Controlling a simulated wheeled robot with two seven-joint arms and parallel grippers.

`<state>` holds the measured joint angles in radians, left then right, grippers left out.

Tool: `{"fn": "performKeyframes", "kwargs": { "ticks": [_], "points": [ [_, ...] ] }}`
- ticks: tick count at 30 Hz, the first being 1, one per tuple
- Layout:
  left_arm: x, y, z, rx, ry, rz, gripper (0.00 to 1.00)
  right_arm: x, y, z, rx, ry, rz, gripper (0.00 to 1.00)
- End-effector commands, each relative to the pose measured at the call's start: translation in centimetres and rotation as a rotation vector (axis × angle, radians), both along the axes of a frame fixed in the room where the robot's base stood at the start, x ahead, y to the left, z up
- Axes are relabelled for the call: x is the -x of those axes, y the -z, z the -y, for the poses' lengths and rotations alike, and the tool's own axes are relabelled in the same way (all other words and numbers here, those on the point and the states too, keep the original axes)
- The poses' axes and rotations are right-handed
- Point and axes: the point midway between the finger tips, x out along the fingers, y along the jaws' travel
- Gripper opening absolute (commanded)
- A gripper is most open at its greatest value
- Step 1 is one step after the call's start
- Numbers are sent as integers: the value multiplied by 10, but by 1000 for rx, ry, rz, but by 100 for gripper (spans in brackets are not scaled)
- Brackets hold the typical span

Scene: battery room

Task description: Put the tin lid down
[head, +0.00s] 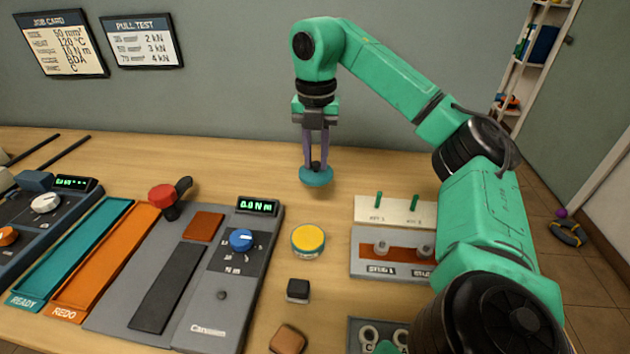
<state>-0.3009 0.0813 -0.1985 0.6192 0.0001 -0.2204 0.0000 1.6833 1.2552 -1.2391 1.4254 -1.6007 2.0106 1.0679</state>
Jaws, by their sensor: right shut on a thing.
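The tin lid (316,177) is a round teal disc with a small dark knob on top. My right gripper (316,160) points straight down, with its two fingers shut on the knob. The lid is level, at the back middle of the bench; I cannot tell if it touches the wood or hangs just above it. The tin (308,241), round with a yellow top face, stands nearer to me, apart from the lid.
Bare wooden bench (250,172) lies around the lid. Right of the tin is a stud block (385,266) with a white board behind it. Left is a grey torque unit (215,300) with a red-knobbed lever (163,196). A black cube (298,290) sits before the tin.

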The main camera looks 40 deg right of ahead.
Motion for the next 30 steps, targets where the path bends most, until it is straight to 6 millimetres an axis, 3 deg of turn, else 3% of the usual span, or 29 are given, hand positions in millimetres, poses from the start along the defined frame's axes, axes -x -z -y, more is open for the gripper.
{"fn": "performKeyframes", "kwargs": {
  "ticks": [1, 3, 6, 12, 23, 24, 26, 30],
  "points": [
    [0, 28, 0, 0, 0, 0, 50, 0, 32, 0, 0, -1, -1, 0],
    [0, 40, 0, 1, 0, 0, 50, 0, 45, 0, -1, -1, -1, 0],
    [0, 32, 1, 2, -1, 0, 50, 0, 49, 0, 1, -1, 0, 0],
    [0, 34, 2, 2, 0, 1, 50, 1, 86, 0, 1, -2, -2, 0],
    [-1, 36, 2, 2, 1, 2, 50, 0, 95, 0, 0, -3, 0, 0],
    [-1, 36, 2, 2, 1, 2, 50, 0, 95, 0, 0, -3, 0, 29],
    [-1, 35, 2, 3, 1, 1, 50, 0, 94, 0, 0, -3, 0, 52],
    [-1, 35, 2, 3, 2, 2, 50, 0, 94, 0, 0, -3, 0, 55]
  ]
}}
